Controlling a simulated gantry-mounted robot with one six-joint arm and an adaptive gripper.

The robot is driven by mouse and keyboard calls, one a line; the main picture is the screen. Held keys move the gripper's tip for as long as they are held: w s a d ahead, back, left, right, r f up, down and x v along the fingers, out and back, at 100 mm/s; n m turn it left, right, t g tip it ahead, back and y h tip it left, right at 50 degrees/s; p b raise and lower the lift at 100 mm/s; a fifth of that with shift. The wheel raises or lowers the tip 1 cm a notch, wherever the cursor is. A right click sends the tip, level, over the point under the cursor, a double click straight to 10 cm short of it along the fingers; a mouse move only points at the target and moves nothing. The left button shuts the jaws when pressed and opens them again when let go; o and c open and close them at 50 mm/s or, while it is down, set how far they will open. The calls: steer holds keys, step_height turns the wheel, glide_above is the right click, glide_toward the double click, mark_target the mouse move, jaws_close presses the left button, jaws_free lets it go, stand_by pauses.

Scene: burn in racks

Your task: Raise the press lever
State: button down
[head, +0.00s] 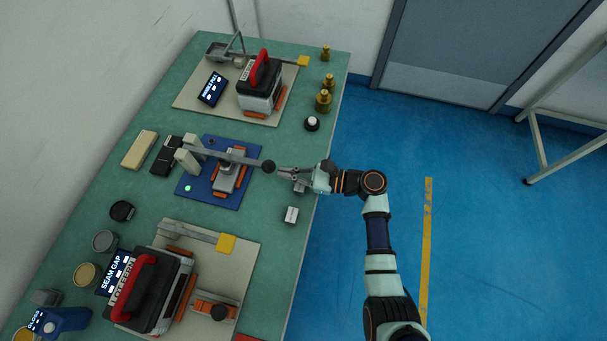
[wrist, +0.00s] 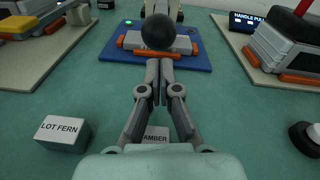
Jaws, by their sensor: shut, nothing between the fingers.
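The press lever (head: 232,156) is a grey bar that runs across the blue press base (head: 191,190) and ends in a black ball knob (head: 268,166). In the wrist view the knob (wrist: 158,32) is just beyond my fingertips, in the upper middle. My gripper (head: 284,171) is shut and empty, its tips pointing at the knob from the table's right side. In the wrist view the fingers (wrist: 159,68) are together below the knob. I cannot tell whether they touch it. A grey part with orange ends sits on the base under the lever; the knob partly hides it in the wrist view.
A block marked LOT FERN (wrist: 63,133) stands left of my gripper, and a block marked AMBER (wrist: 155,134) lies beneath it. Two other stations on beige boards (head: 188,97) flank the press. A black-and-white knob (head: 312,123) and brass weights (head: 323,101) stand near the table's right edge.

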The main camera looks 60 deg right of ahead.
steer(key=shift+x, duration=0.85)
steer(key=shift+r, duration=0.15)
